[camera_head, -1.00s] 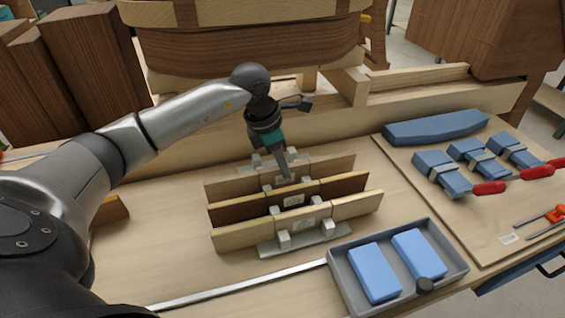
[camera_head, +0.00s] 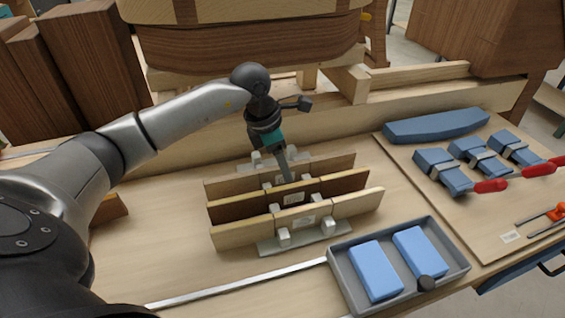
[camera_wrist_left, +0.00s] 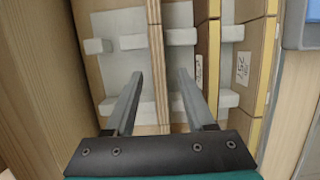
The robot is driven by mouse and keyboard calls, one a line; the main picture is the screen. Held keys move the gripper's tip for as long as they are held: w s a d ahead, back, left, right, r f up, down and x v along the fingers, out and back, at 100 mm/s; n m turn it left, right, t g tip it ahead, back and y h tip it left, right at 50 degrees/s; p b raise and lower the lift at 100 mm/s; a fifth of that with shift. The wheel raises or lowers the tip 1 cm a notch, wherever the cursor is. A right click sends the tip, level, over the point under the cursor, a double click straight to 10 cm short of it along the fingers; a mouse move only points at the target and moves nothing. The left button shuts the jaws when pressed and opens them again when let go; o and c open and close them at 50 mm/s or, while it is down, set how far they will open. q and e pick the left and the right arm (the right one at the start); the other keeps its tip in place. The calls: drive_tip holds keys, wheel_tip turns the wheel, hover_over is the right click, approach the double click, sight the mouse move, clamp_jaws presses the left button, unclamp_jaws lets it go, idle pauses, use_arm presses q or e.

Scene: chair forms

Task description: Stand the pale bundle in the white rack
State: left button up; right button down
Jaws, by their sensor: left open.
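The pale bundle (camera_head: 334,171) of thin strips stands on edge at the back of the white rack (camera_head: 310,241). In the left wrist view, the pale bundle (camera_wrist_left: 154,50) runs between the two fingers of my left gripper (camera_wrist_left: 160,80), with a gap on each side. That gripper (camera_head: 286,179) is open and comes down from above at the bundle's middle. The rack's pale plate and pegs (camera_wrist_left: 131,42) show on both sides of the bundle in the wrist view. The bundle's lower edge is hidden in the head view. My right gripper is out of view.
A dark brown bundle (camera_head: 345,184) and a front bundle (camera_head: 355,204) stand in the rack, close in front. A grey tray (camera_head: 341,283) holds two blue blocks. Blue clamps (camera_head: 440,170) lie on the board at right. The bench left of the rack is clear.

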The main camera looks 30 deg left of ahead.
use_arm(q)
drive_tip(key=v, duration=1.5)
drive_tip(key=shift+s, duration=0.15)
